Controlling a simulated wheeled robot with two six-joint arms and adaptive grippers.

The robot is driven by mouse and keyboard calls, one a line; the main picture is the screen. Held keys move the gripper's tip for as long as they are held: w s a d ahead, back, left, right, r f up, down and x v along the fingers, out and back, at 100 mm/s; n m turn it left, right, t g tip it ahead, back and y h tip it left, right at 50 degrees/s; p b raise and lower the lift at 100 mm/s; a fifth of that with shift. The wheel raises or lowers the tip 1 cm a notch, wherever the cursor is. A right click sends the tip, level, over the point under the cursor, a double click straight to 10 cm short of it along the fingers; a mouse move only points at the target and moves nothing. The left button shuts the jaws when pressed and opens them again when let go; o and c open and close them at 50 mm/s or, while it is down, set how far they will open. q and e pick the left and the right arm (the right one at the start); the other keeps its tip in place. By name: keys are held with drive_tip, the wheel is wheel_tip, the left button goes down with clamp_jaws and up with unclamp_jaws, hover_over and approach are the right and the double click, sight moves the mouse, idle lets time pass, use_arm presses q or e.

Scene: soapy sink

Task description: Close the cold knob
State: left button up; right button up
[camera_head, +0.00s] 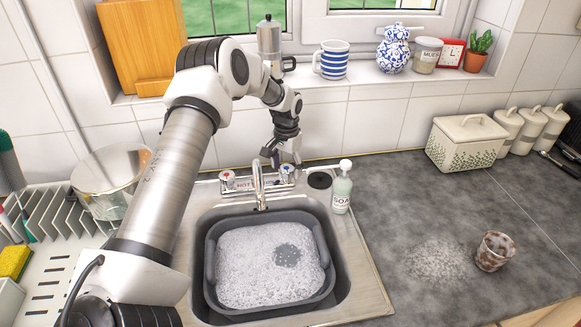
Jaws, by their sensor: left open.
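The cold knob (287,171) is the right one of the two tap knobs behind the sink, small and pale. The other knob (227,178) is on the left, near a plate marked HOT. The chrome tap (259,186) stands between them. My left gripper (283,160) points down just above and behind the cold knob, with its fingers apart and nothing held between them. I cannot tell if a finger touches the knob. My right gripper is out of view.
A grey tub (328,262) of suds sits in the steel sink (366,283). A soap bottle (341,190) stands right of the taps. A dirty glass (494,251) stands on the right counter.

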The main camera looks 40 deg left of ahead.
sight(287, 168)
use_arm(q)
wheel_tip(287, 168, up, 12)
idle(0.3)
drive_tip(key=shift+f, duration=0.15)
